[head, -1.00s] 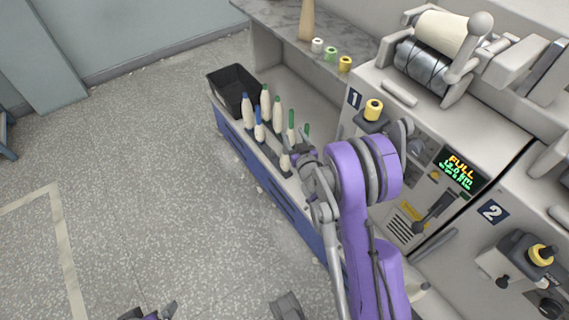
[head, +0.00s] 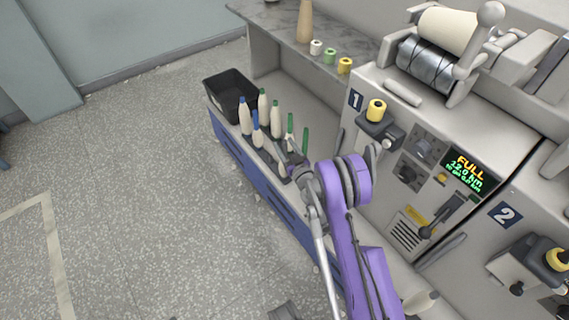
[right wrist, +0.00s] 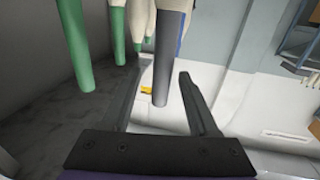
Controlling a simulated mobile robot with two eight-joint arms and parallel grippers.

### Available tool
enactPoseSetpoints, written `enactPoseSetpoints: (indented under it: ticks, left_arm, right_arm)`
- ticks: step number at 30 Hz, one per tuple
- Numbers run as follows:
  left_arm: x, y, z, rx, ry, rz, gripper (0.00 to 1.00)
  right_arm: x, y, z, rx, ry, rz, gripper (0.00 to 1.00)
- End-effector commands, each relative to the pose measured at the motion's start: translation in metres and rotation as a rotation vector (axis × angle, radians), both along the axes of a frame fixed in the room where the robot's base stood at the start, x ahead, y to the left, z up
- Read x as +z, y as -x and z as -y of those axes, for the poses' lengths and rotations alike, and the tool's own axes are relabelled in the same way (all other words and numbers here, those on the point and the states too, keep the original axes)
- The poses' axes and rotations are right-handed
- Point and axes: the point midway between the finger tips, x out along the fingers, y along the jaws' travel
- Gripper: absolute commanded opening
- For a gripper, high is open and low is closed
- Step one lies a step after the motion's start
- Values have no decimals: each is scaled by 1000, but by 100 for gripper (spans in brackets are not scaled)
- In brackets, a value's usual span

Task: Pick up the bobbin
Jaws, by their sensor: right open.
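Several bobbins with white yarn and green or blue tips stand in a row on the ledge; a green-tipped one (head: 276,120) and a blue-tipped one (head: 257,132) show clearly in the head view. My right gripper (head: 287,152) is at the near end of the row. In the right wrist view, the open right gripper (right wrist: 157,80) has a grey-tubed bobbin (right wrist: 171,55) between and just beyond its fingers. Contact cannot be told. A green tube (right wrist: 76,45) stands left of the fingers. In the head view the arm hides the near bobbins' lower parts. My left gripper is not seen.
A black bin (head: 232,93) stands at the row's far end. Machine 1 (head: 408,150), with a yellow spool (head: 376,108) and a lit display (head: 468,172), is to the right. Small spools stand on the shelf above. The floor at left is clear.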

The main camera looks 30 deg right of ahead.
Motion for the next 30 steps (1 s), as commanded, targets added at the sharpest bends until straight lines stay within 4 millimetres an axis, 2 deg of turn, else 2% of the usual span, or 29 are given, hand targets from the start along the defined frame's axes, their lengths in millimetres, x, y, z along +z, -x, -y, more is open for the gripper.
enactPoseSetpoints:
  ticks: [3,6,14,17,24,25,30]
  left_arm:
    - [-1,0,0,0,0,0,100]
    - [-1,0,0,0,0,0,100]
    - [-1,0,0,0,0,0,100]
    - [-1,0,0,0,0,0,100]
    - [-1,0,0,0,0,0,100]
    - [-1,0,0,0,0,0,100]
    - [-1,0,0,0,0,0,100]
  right_arm:
    - [0,-19,1,0,0,0,60]
    - [0,-29,2,0,0,0,60]
    - [0,-33,2,0,1,-1,60]
    - [0,-33,2,-1,1,-1,46]
    - [0,-33,2,-1,1,-1,3]
    - [0,-33,2,-1,1,-1,0]
    - [0,-33,2,-1,1,-1,0]
